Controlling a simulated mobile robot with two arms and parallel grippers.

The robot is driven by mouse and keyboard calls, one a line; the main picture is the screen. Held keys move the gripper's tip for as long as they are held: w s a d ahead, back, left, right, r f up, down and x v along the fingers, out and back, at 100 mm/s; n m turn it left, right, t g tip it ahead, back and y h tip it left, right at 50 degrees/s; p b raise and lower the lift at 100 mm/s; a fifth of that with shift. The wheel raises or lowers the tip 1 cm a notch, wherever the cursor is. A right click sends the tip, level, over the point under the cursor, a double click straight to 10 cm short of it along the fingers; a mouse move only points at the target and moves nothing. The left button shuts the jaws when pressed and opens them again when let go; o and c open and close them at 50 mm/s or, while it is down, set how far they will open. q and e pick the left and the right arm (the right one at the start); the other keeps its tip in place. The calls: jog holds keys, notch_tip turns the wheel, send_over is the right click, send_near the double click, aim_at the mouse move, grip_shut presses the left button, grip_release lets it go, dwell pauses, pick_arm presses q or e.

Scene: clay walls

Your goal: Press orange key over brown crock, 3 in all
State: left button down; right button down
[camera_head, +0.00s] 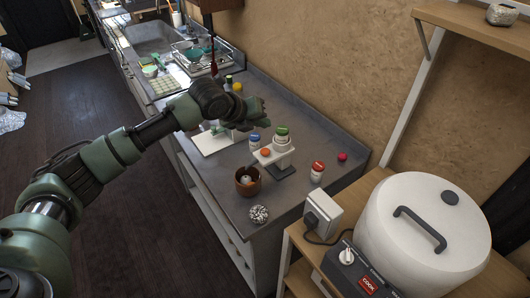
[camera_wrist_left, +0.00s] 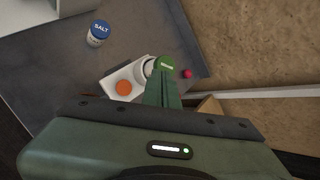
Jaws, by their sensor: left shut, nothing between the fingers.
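The orange key (camera_head: 265,152) is a round button on top of a white dispenser (camera_head: 284,158) on the grey counter; it also shows in the left wrist view (camera_wrist_left: 124,88). A green-lidded jar (camera_head: 281,135) sits at the dispenser's back. The brown crock (camera_head: 247,181) stands under the key's end with something pale inside; I cannot make it out in the wrist view. My left gripper (camera_head: 258,113) is shut and empty, above and behind the dispenser in the head view. In the wrist view its fingertips (camera_wrist_left: 165,75) appear right of the key, overlapping the green-lidded jar; contact is unclear.
A blue-lidded salt jar (camera_head: 254,142) stands left of the dispenser. A red-lidded jar (camera_head: 317,171), a red ball (camera_head: 342,157) and a speckled ball (camera_head: 259,214) are nearby. A white cooker (camera_head: 420,235) stands at right. The wall (camera_head: 330,80) bounds the counter behind.

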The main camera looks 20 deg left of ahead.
pick_arm(q)
jog(key=b, duration=0.6)
send_over(263, 153)
notch_tip(263, 153, down, 6)
jog(key=shift+w+f, duration=0.1)
jog(key=shift+f, duration=0.9)
jog(key=shift+f, duration=0.1)
dwell(0.7)
jog(key=shift+f, duration=0.35)
jog(key=shift+f, duration=0.6)
dwell(0.6)
jog(key=shift+r, duration=0.1)
jog(key=shift+r+p, duration=0.9)
jog(key=shift+p, duration=0.05)
jog(key=shift+r, duration=0.1)
